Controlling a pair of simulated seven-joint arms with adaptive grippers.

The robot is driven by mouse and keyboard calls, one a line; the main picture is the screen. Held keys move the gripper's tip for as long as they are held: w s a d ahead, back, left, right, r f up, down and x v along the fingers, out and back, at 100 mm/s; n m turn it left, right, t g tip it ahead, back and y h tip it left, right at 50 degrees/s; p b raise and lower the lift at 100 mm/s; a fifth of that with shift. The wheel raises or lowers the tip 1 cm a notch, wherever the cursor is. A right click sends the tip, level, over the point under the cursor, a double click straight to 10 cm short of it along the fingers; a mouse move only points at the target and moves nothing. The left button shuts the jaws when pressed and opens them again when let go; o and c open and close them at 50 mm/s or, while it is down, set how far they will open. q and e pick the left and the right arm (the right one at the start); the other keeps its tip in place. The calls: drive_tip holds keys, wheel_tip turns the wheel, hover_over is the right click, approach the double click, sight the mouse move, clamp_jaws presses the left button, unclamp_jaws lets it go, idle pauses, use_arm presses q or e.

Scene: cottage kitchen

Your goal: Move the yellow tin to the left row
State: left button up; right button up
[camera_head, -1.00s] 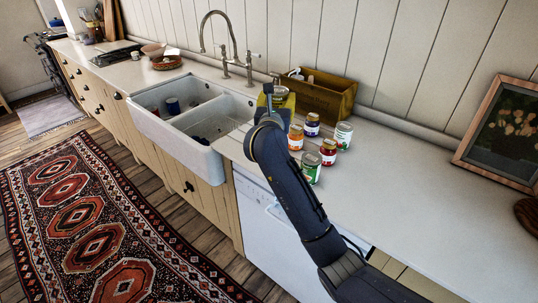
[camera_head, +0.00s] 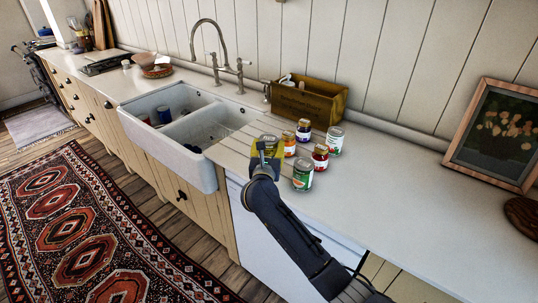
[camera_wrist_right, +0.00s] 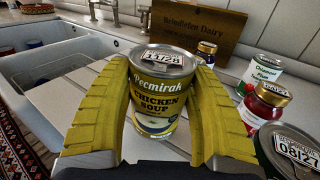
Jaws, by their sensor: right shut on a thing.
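The yellow tin, labelled chicken soup (camera_wrist_right: 158,100), is upright between the two yellow fingers of my right gripper (camera_wrist_right: 165,110), which is shut on it. In the head view the tin (camera_head: 268,142) shows just past my right gripper (camera_head: 266,153), at the near-left side of the jar group. The left row holds an orange-labelled jar (camera_head: 289,146) and a purple-labelled jar (camera_head: 304,130). The right row holds a green tin (camera_head: 302,175), a red jar (camera_head: 320,156) and a white-and-green tin (camera_head: 335,140). I cannot tell whether the tin's base touches the counter. My left gripper is out of view.
A wooden dairy box (camera_head: 312,102) stands behind the jars against the wall. The white double sink (camera_head: 205,168) with a tap (camera_head: 238,75) is to the left. A framed picture (camera_head: 500,135) leans at the right. The counter (camera_head: 400,200) between is clear.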

sight(269, 155)
drive_tip(key=shift+f, duration=1.7)
drive_tip(key=shift+f, duration=0.1)
drive_tip(key=o, duration=1.5)
drive_tip(key=shift+c, duration=0.2)
drive_tip(key=shift+s, duration=0.2)
drive_tip(key=s+a, duration=0.1)
drive_tip(key=s, duration=1)
drive_tip(key=shift+s+a, duration=0.15)
drive_tip(key=shift+s, duration=0.15)
